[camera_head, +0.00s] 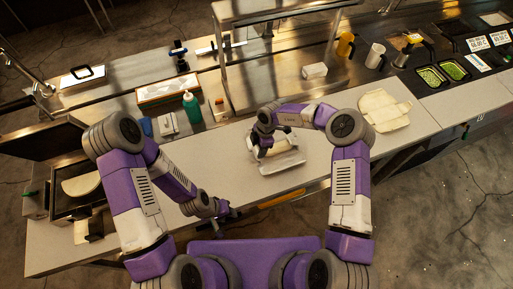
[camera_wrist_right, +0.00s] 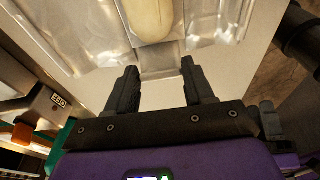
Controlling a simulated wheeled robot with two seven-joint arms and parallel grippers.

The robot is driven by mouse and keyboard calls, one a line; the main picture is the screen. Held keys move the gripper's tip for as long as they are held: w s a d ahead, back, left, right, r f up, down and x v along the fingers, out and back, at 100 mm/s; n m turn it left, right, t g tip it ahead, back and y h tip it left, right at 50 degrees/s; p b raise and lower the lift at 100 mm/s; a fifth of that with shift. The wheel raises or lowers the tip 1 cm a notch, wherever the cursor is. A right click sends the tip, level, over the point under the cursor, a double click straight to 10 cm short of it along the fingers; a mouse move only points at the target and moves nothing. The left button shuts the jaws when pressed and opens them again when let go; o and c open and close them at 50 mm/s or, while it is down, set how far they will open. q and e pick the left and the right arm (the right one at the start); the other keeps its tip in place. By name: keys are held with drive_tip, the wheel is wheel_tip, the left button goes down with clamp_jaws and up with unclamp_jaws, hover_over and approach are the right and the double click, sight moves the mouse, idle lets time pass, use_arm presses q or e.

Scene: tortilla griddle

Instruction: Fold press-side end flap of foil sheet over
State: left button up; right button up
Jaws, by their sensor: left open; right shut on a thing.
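The foil sheet (camera_head: 283,167) lies on the pale counter in front of my body, partly hidden by my right arm. It also shows in the right wrist view (camera_wrist_right: 205,20), crinkled and shiny, with a pale rolled tortilla (camera_wrist_right: 150,18) on it. My right gripper (camera_head: 262,147) is over the foil's left part. In the right wrist view its fingertips (camera_wrist_right: 158,68) stand on either side of a narrow foil end flap (camera_wrist_right: 160,63), which it holds. My left gripper (camera_head: 222,212) is open and empty near the counter's front edge, lower left of the foil.
An open press (camera_head: 72,205) with a pale round tortilla (camera_head: 80,185) stands at the far left. A green bottle (camera_head: 192,107) and a framed tray (camera_head: 167,88) are behind. A pale wrap-like item (camera_head: 383,110) lies right.

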drive_tip(key=d+y, duration=0.1)
drive_tip(key=d+g+y, duration=0.1)
drive_tip(key=y, duration=0.1)
drive_tip(key=shift+w+f, duration=0.2)
drive_tip(key=shift+w, duration=0.2)
drive_tip(key=shift+w+d+f+g+y+b, duration=0.15)
drive_tip(key=shift+d+f+g+y+b, duration=0.1)
drive_tip(key=shift+d+y+b, duration=0.4)
drive_tip(key=shift+w+d+f+g+y+b, duration=0.15)
drive_tip(key=shift+d+g+y+b, duration=0.15)
drive_tip(key=shift+y, duration=0.55)
drive_tip(key=shift+a, duration=0.1)
drive_tip(key=o, duration=1.1)
drive_tip(key=shift+c, duration=0.2)
drive_tip(key=b+v, duration=0.1)
drive_tip(key=v, duration=0.6)
drive_tip(key=shift+d+r, duration=0.2)
